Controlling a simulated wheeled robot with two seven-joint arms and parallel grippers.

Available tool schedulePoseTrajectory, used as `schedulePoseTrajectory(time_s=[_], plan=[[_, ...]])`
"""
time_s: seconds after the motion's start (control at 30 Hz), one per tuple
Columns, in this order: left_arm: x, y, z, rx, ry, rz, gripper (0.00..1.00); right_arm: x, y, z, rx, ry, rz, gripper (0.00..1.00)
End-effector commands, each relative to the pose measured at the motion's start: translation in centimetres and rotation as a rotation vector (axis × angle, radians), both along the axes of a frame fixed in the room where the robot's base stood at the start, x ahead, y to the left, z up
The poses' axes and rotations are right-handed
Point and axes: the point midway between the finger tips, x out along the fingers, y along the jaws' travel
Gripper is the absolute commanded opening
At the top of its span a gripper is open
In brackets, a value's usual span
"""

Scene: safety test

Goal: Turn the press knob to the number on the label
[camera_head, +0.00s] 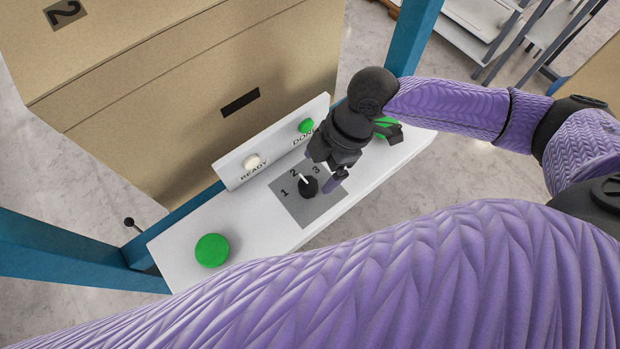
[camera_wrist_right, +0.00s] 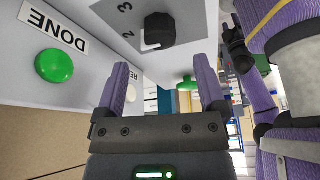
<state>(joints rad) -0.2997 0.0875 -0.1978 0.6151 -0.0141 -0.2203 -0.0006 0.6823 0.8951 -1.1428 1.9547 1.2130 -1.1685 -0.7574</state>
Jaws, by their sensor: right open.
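The black press knob (camera_head: 308,187) sits on a grey plate (camera_head: 322,211) marked 1, 2 and 3. Its white mark appears to point roughly towards the 2. In the right wrist view the knob (camera_wrist_right: 160,30) lies ahead of the spread fingers (camera_wrist_right: 164,88), with no visible contact. My left gripper does not show in the head view; a purple arm of mine fills the foreground.
A raised strip holds a white READY lamp (camera_head: 252,162) and a green DONE lamp (camera_head: 306,126). Green buttons stand at the panel's left end (camera_head: 212,250) and right end (camera_head: 384,126), the latter partly hidden by my right gripper. Blue posts (camera_head: 414,35) flank the press.

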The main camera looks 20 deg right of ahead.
Motion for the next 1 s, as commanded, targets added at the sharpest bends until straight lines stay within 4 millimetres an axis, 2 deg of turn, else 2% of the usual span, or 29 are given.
schedulePoseTrajectory(time_s=[0.03,0.2,0.33,0.57,0.9,1.0], plan=[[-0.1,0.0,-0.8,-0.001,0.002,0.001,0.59,-0.1,0.5,-1.5,0.001,0.004,0.001,0.90],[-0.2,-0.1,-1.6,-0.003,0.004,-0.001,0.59,-0.2,1.7,-4.3,0.001,0.001,-0.001,0.90],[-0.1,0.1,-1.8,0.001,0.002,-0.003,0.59,-0.2,2.1,-5.1,0.000,0.000,-0.001,0.90],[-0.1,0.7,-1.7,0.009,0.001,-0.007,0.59,-0.2,2.1,-5.1,0.000,-0.001,-0.001,0.90],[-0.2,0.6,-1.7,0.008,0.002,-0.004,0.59,-0.2,2.1,-5.0,0.000,-0.001,-0.001,0.18],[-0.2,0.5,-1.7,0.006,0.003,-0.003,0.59,-0.2,2.1,-5.0,0.000,-0.001,-0.001,0.00]])
